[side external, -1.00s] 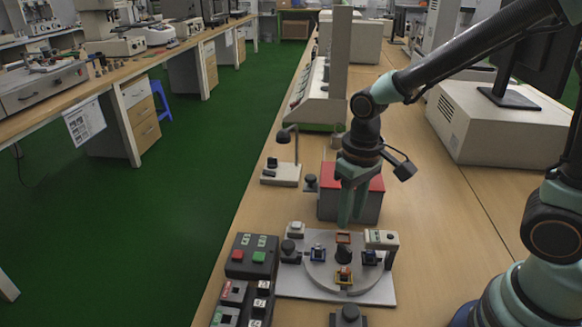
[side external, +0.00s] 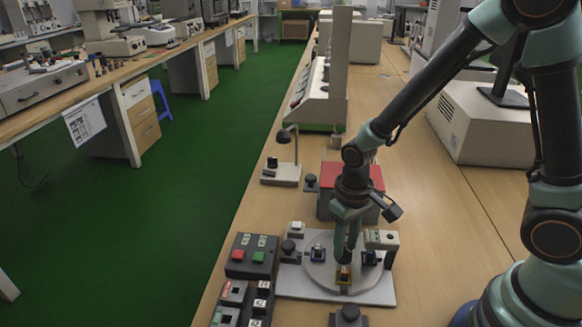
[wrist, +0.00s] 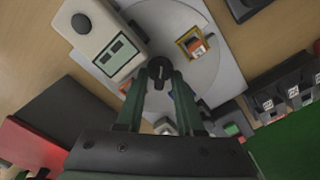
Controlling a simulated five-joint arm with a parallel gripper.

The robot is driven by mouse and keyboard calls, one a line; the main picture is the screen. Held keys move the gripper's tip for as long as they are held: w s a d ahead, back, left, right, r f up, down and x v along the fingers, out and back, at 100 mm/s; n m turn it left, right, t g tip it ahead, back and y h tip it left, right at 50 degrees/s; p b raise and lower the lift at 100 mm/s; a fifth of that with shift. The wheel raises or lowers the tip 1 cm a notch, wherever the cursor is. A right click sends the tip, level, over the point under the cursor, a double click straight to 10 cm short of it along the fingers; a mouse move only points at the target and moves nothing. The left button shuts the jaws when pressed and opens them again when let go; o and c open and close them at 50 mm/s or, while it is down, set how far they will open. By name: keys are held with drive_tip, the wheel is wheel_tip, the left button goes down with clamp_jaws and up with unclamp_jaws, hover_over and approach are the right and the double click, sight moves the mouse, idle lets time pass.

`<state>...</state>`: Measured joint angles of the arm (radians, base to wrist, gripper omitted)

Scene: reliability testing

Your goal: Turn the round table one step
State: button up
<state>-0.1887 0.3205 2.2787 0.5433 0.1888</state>
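The round table (side external: 325,279) is a grey disc on a pale base plate, carrying small coloured nests around its rim. A nest in yellow with an orange block (side external: 343,274) is at the near side; it also shows in the wrist view (wrist: 192,43). A blue nest (side external: 318,253) is at the left. My gripper (side external: 346,256) points down over the middle of the disc. In the wrist view its fingers (wrist: 160,76) stand apart, one on each side of the black centre knob (wrist: 160,70). I cannot tell whether they touch it. In the side view they hide the knob.
A beige device with a display (side external: 381,239) stands close at the disc's right. A red-topped box (side external: 327,208) is behind. A dark button panel (side external: 251,256) lies at the left. A black knob on a block (side external: 348,315) is in front.

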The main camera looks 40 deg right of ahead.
clamp_jaws()
drive_tip(key=shift+n, duration=2.3)
drive_tip(key=n, duration=0.8)
drive_tip(key=shift+n, duration=2.7)
unclamp_jaws()
